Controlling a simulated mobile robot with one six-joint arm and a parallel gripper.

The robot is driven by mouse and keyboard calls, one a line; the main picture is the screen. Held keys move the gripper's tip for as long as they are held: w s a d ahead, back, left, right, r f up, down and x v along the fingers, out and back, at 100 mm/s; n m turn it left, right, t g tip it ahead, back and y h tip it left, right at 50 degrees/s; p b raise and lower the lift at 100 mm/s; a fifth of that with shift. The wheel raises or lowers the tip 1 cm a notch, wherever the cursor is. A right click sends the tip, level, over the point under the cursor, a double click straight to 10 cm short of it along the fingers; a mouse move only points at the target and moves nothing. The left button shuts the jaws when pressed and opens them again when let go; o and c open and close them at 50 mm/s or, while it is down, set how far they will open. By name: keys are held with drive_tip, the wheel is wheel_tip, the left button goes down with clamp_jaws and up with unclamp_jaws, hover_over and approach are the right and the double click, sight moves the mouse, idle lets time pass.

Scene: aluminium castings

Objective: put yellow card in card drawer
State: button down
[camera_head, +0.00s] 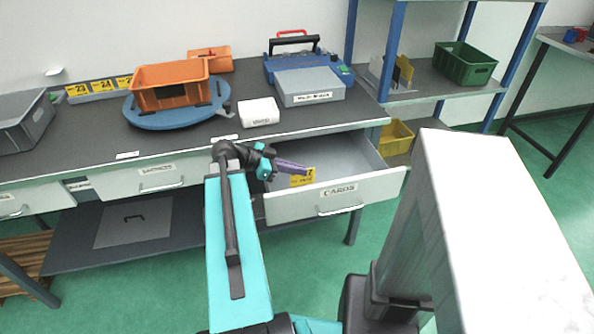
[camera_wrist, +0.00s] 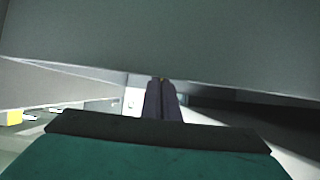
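The card drawer (camera_head: 335,199), labelled CARDS, is pulled out from under the bench. The yellow card (camera_head: 301,178) shows at the fingertips of my gripper (camera_head: 293,167), within the drawer opening. My gripper reaches in from the left with its purple fingers close together, seemingly pinching the card. In the wrist view the fingers (camera_wrist: 161,98) are nearly touching, with a tiny bit of yellow at their tips. Whether the card touches the drawer floor cannot be told.
Several number cards (camera_head: 103,86) stand at the back left. A large grey surface (camera_wrist: 160,40) fills the upper wrist view.

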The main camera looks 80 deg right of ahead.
drive_tip(key=shift+f, duration=0.1)
drive_tip(key=c, duration=2)
unclamp_jaws()
drive_tip(key=shift+c, duration=0.2)
drive_tip(key=shift+b+v, duration=0.75)
drive_tip(key=shift+v, duration=5.3)
